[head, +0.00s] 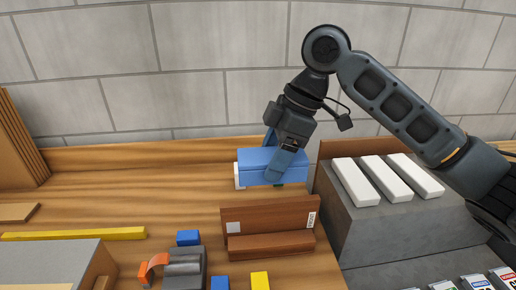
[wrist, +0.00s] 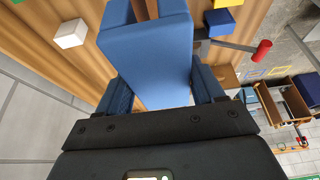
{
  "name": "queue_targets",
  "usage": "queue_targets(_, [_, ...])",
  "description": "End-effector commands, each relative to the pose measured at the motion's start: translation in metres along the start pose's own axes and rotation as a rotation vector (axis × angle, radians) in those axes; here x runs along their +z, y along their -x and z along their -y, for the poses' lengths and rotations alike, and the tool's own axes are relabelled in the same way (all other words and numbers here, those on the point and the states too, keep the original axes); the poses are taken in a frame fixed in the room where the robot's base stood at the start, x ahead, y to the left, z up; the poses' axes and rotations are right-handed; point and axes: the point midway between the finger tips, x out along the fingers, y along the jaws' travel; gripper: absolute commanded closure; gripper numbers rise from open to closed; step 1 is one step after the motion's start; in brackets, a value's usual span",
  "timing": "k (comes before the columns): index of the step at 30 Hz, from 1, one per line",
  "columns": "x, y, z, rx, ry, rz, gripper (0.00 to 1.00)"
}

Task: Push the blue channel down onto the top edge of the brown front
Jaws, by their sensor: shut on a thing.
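The blue channel (head: 250,161) is held in my gripper (head: 276,157), whose blue fingers close on it from both sides. The channel lies roughly level. In the head view it shows above the brown front (head: 265,212), with a strip of table visible between them, so it looks apart from the top edge. The brown front stands upright on the table with a pale label at each end. In the wrist view the channel (wrist: 147,48) fills the space between my fingers and hides most of what lies under it. A narrow brown strip shows beyond its far end.
A white block (head: 237,176) sits behind the channel. A grey box (head: 390,225) bearing white bars (head: 354,182) stands close on the right. An orange-and-grey clamp-like tool (head: 180,268), blue blocks (head: 188,238) and a yellow block (head: 260,280) lie in front.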

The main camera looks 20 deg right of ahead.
Motion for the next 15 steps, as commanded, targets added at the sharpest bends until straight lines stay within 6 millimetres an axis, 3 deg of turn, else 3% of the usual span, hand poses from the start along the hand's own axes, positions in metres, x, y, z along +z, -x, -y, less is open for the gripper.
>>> queue_targets(15, [0.0041,-0.0069,0.0,0.0,-0.001,0.001,0.61])
